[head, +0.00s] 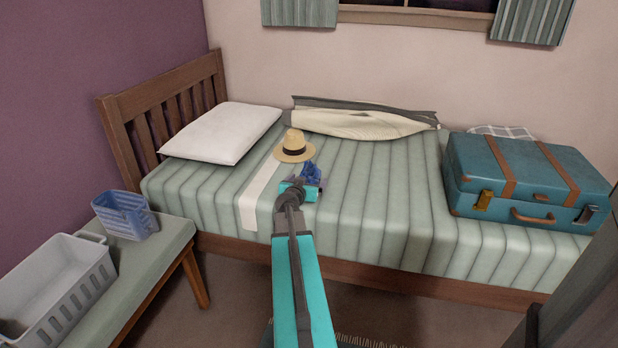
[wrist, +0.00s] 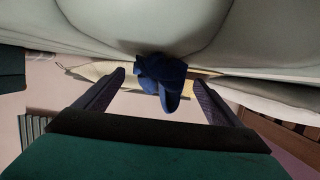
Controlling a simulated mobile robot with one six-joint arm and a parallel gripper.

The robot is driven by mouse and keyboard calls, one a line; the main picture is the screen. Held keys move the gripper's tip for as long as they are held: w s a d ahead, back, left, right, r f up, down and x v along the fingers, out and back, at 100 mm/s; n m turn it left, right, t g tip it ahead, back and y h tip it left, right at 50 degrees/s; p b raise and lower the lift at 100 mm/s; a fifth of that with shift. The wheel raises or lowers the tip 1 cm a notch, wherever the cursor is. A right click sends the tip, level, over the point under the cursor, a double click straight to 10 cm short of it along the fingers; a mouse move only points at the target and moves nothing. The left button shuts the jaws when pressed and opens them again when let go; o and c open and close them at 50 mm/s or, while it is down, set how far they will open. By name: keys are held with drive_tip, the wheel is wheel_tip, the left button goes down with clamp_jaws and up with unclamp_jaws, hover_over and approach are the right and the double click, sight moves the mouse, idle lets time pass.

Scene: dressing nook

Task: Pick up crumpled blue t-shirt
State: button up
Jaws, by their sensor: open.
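The crumpled blue t-shirt (head: 312,172) lies on the striped bed cover, just in front of the straw hat. In the wrist view the t-shirt (wrist: 162,80) is a dark blue bundle between and beyond the two fingers. My gripper (head: 300,188) is low over the bed at the near side of the t-shirt and partly hides it. In the wrist view my gripper (wrist: 158,82) is open, with a finger on each side and nothing held. I cannot tell whether a finger touches the t-shirt.
A straw hat (head: 294,148) with a dark band sits close behind the t-shirt. A white pillow (head: 222,132) lies left, a garment bag (head: 360,122) along the wall, and a blue suitcase (head: 528,180) right. Baskets stand on the bench (head: 150,255). The bed between t-shirt and suitcase is clear.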

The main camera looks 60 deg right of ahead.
sight(309, 168)
drive_tip(key=shift+x, duration=1.7)
drive_tip(key=c, duration=1.2)
drive_tip(key=shift+c, duration=0.2)
wheel_tip(309, 168, up, 10)
drive_tip(key=p, duration=0.2)
drive_tip(key=shift+p, duration=0.35)
